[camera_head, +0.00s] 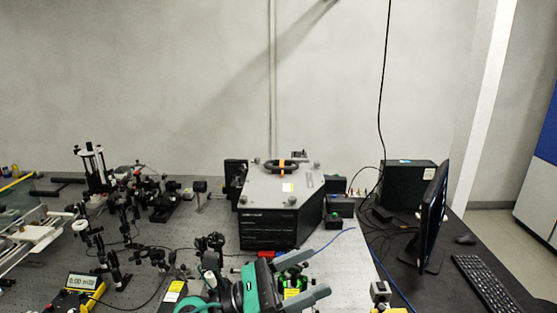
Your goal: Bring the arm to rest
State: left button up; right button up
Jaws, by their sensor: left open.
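My left gripper (316,272) shows at the bottom centre of the head view, on a black and teal wrist. Its two grey fingers are spread apart and point to the right, with nothing between them. It is in front of the grey and black spectrometer box (268,228), over the near part of the optical bench (225,258). My right gripper is not in view.
Black optical mounts (120,212) crowd the bench's left half. A yellow meter (83,285) is at the front left. A monitor (433,215), a keyboard (484,284) and a black computer case (408,184) are on the right-hand desk. A blue cable crosses near the gripper.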

pick_arm(q)
jog(key=w+a+f+n+t+y, duration=0.1)
jog(key=w+a+n+t+y, duration=0.2)
jog(key=a+n+t+y, duration=0.55)
jog(key=w+a+f+n+t+y, duration=0.3)
jog(key=n+t, duration=0.6)
jog(key=n, duration=0.8)
jog(key=s+a+f+n+g+y, duration=0.3)
jog(key=a+f+n+g+y, duration=0.2)
jog(key=a+f+n+y, duration=0.85)
jog(key=s+a+f+n+g+h, duration=0.25)
jog(key=s+f+n+g, duration=0.9)
jog(key=s+f, duration=0.95)
notch_tip(320, 180, down, 27)
jog(key=s+m+g, duration=0.2)
jog(key=s+a+f+g, duration=0.1)
jog(key=s+a+f, duration=0.2)
jog(key=s+f, duration=1.6)
notch_tip(320, 180, down, 2)
jog(key=shift+s+g, duration=0.3)
jog(key=shift+g, duration=0.1)
jog(key=shift+h, duration=0.25)
